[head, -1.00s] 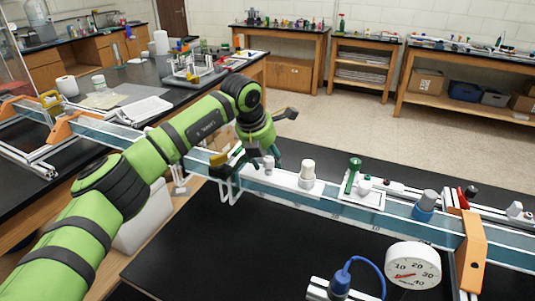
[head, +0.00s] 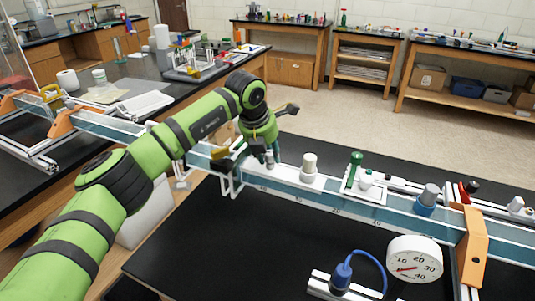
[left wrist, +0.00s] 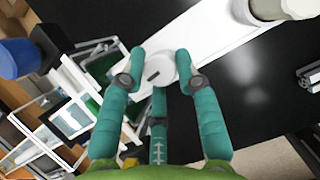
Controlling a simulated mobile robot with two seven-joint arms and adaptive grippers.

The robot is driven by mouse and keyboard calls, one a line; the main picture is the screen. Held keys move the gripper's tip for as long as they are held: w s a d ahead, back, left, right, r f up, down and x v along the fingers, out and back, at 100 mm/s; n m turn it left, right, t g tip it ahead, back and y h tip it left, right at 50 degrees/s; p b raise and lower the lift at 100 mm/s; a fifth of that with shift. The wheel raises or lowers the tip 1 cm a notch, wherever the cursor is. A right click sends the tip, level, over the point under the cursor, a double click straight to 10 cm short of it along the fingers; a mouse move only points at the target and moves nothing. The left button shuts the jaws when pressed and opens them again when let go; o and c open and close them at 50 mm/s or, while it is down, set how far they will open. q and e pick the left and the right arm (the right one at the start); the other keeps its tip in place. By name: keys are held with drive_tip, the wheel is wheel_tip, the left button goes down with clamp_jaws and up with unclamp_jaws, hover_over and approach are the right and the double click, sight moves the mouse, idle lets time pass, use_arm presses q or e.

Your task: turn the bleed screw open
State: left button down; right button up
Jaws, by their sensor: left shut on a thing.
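The bleed screw is a small white, round-headed piece with a dark slot in the left wrist view (left wrist: 158,70). In the head view it stands as a small pale knob (head: 269,160) on the blue rail (head: 330,203). My left gripper (head: 262,155) is at the screw from above, with its teal fingers (left wrist: 160,60) shut on the screw's sides in the left wrist view. The fingers and wrist partly hide the screw's base in the head view. My right gripper is in neither view.
A round dial gauge (head: 420,250) and an orange bracket (head: 472,240) are farther right. The black tabletop in front of the rail is mostly clear.

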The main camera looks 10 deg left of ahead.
use_arm(q)
drive_tip(key=n+b, duration=0.1)
drive_tip(key=n+y+b, duration=0.1)
drive_tip(key=shift+d+n+b, duration=0.3)
drive_tip(key=shift+n, duration=0.1)
drive_tip(key=n+y+b, duration=0.1)
drive_tip(key=n, duration=0.1)
drive_tip(key=shift+d+n+b, duration=0.1)
drive_tip(key=shift+n+b, duration=0.3)
drive_tip(key=n+y, duration=0.1)
drive_tip(key=n, duration=0.1)
drive_tip(key=shift+r+n+b, duration=0.15)
drive_tip(key=shift+n+b, duration=0.15)
drive_tip(key=shift+b, duration=0.1)
drive_tip(key=shift+w+r+n+y, duration=0.15)
drive_tip(key=shift+n+y, duration=0.45)
drive_tip(key=shift+n, duration=0.8)
drive_tip(key=c, duration=1)
unclamp_jaws()
drive_tip(key=shift+f, duration=0.2)
drive_tip(key=v, duration=1.2)
drive_tip(key=shift+w+d+r, duration=0.15)
drive_tip(key=shift+w, duration=0.15)
